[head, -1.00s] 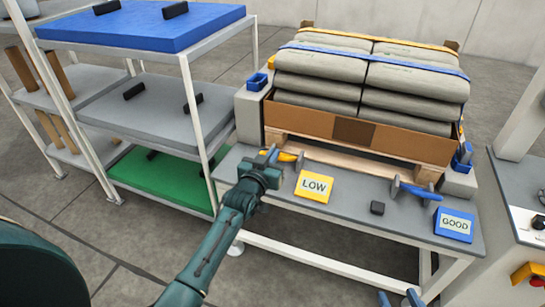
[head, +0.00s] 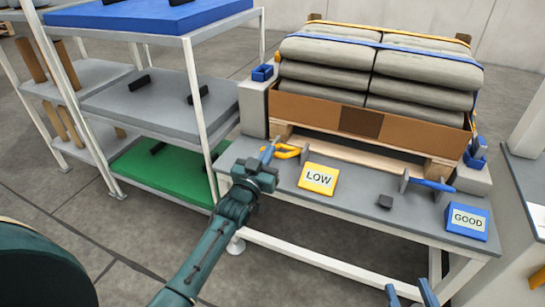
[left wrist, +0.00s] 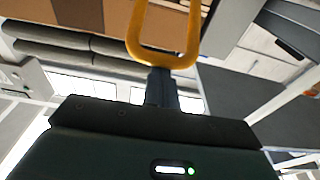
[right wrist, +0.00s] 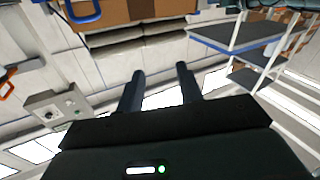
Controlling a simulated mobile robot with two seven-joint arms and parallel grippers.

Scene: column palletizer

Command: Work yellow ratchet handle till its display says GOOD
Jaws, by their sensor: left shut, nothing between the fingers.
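The yellow ratchet handle (head: 287,151) is a loop standing out at the back left of the grey bench. Its yellow display (head: 318,179) reads LOW. My left gripper (head: 268,154) is shut and empty, just left of the handle. In the left wrist view the yellow handle (left wrist: 186,59) lies right at the tips of the shut fingers (left wrist: 160,76); I cannot tell whether they touch. My right gripper (head: 410,292) shows at the bottom edge of the head view. In the right wrist view its fingers (right wrist: 160,75) are apart with nothing between them.
A blue handle (head: 432,185) and a blue display (head: 467,221) reading GOOD are at the bench's right. Strapped grey sacks (head: 330,52) on a pallet stand behind. A shelf rack (head: 150,105) stands left.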

